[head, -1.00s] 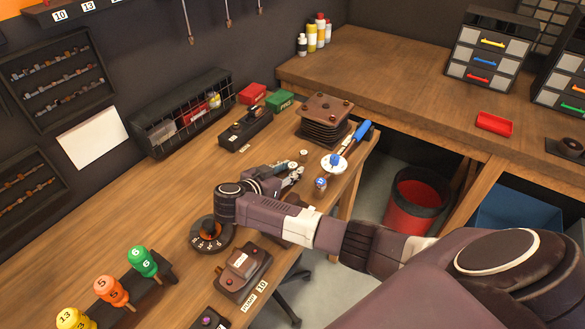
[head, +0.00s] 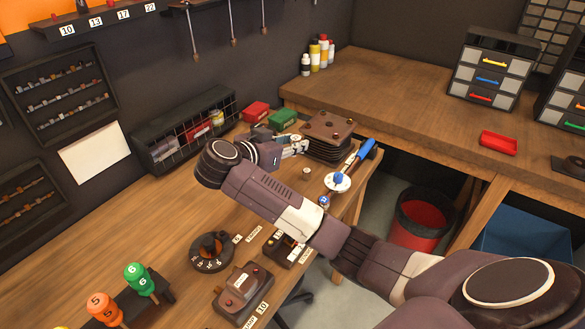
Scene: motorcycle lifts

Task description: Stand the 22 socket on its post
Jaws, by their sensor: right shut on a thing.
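My right gripper (head: 298,147) is shut on a small pale metal piece (head: 296,138), which looks like the 22 socket; its number is too small to read. It is over the bench, just left of the stacked dark plates (head: 328,128). A similar small round piece (head: 306,171) sits apart on the bench below the gripper. My left gripper is not in view.
A red box (head: 256,112) and a green box (head: 283,118) stand behind the gripper. A blue-handled tool (head: 366,150) lies near the bench edge. A wire-fronted rack (head: 185,130) stands at the wall. Bare bench lies left of my arm.

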